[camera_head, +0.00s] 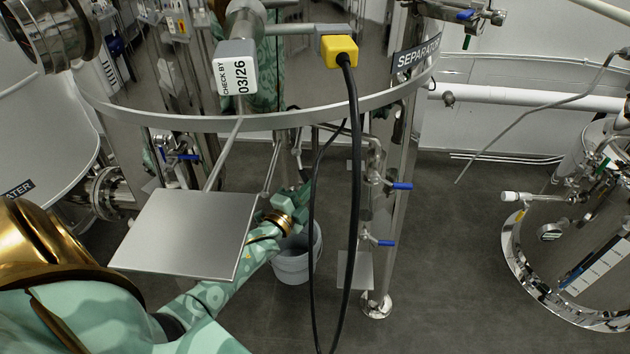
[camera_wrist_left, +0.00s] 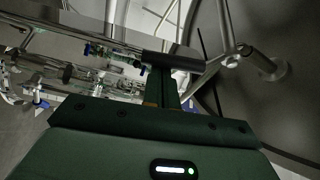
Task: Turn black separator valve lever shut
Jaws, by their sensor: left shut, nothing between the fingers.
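A black cylindrical grip (camera_wrist_left: 173,61), which looks like the valve lever, lies crosswise in the left wrist view. I cannot pick it out in the head view. My left gripper (camera_wrist_left: 162,88) is shut and empty. Its fingers point at the black grip and their tips overlap it in the picture; I cannot tell whether they touch. In the head view my left gripper (camera_head: 303,192) reaches in under the separator tank (camera_head: 170,112), among the pipes beneath it, partly hidden by cables. My right gripper is not in view.
A flat metal plate (camera_head: 185,232) hangs over my left forearm. A black cable (camera_head: 350,200) with a yellow plug (camera_head: 339,51) hangs in front. A white bucket (camera_head: 295,262) stands below the gripper. Blue-handled valves (camera_head: 400,186) sit to the right. Open floor lies further right.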

